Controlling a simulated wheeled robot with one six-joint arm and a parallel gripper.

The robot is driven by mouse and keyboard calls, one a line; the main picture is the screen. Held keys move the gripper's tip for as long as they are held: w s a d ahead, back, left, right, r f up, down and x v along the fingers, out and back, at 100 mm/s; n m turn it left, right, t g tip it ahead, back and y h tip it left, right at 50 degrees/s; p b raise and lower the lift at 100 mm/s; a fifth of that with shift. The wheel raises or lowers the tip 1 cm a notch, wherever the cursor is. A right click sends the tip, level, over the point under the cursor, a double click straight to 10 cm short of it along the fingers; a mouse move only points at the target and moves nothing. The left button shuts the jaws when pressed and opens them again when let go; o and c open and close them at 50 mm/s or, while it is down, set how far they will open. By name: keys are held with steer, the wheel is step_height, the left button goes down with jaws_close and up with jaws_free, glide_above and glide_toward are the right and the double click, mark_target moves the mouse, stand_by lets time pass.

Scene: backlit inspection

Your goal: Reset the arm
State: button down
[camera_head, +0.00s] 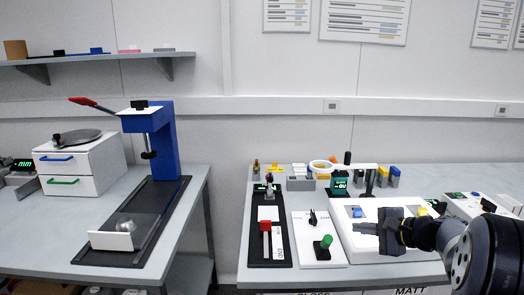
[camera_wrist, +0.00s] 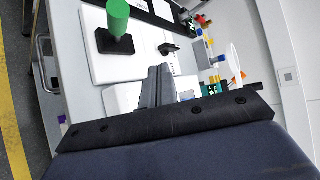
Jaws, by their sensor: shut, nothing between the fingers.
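In the wrist view the shut fingers (camera_wrist: 157,86) show in the middle. My arm covers part of the panel and the bench's right front.
A green-topped post (camera_head: 326,241) stands on a white plate (camera_head: 304,255) left of my gripper. A red-handled fixture (camera_head: 265,227) is further left. A blue press (camera_head: 166,140) stands on the left bench (camera_head: 190,222). A gap separates the benches.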

steer(key=shift+a, duration=0.1)
steer(key=x, duration=1)
steer(key=shift+f, duration=0.1)
steer(key=shift+f+b, duration=0.15)
steer(key=shift+b, duration=0.5)
steer(key=shift+s+d+t+b, duration=0.3)
steer(key=shift+s+d+b, duration=0.05)
steer(key=shift+b, duration=0.2)
steer(key=shift+s, duration=0.1)
